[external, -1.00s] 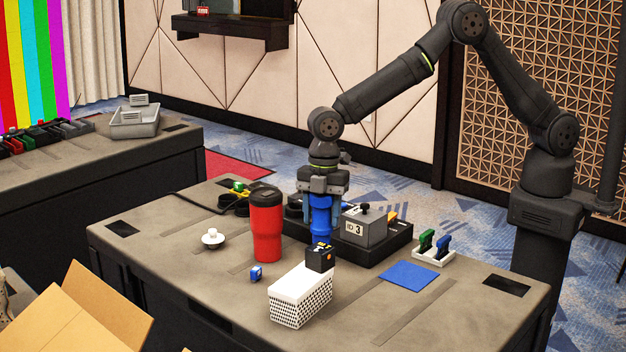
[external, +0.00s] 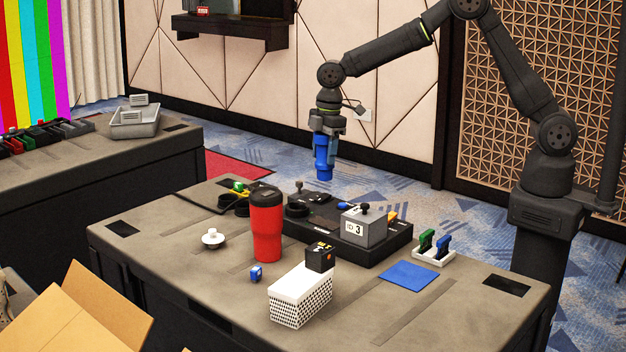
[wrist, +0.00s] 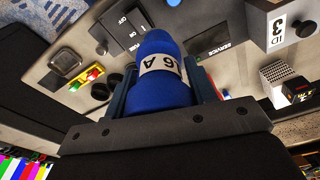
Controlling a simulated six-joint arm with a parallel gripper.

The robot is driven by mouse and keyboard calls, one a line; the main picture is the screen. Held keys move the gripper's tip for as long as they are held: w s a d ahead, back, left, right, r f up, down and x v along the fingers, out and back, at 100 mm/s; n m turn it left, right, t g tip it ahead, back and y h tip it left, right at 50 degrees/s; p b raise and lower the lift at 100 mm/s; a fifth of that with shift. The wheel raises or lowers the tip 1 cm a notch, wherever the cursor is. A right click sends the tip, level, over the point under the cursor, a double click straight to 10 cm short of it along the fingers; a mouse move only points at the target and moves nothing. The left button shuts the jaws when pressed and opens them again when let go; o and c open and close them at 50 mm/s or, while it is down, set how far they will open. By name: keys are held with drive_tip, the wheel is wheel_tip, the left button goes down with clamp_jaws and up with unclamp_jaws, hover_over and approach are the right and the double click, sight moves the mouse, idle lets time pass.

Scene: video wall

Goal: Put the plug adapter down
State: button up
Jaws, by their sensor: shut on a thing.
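The plug adapter (external: 323,165) is a blue, stepped cylinder. My gripper (external: 327,148) is shut on it and holds it upright in the air, high above the back of the table (external: 185,265). In the wrist view the adapter (wrist: 157,85) sits between both fingers, with a white "16 A" label facing the camera. Nothing touches its lower end.
A black panel (external: 330,250) bears a grey "ID 3" box (external: 363,230). A red tumbler (external: 266,228), a white patterned box (external: 300,298), a small black box (external: 320,258) and a blue mat (external: 408,273) stand in front. The front right is mostly clear.

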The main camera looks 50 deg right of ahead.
drive_tip(key=w+d+r+m, duration=0.15)
drive_tip(key=d+m, duration=0.25)
drive_tip(key=d, duration=0.8)
drive_tip(key=w+d+r+m+t+h, duration=0.1)
drive_tip(key=w+d+m, duration=0.15)
drive_tip(key=d, duration=0.85)
drive_tip(key=w+d+r+m, duration=0.1)
drive_tip(key=d+m, duration=0.4)
drive_tip(key=d, duration=0.7)
drive_tip(key=s+f+m, duration=0.1)
drive_tip(key=s+f, duration=0.2)
drive_tip(key=f, duration=0.5)
drive_tip(key=s+f+m, duration=0.2)
drive_tip(key=s+f, duration=0.2)
drive_tip(key=f, duration=0.4)
drive_tip(key=shift+s+f, duration=0.15)
drive_tip(key=shift+s, duration=0.05)
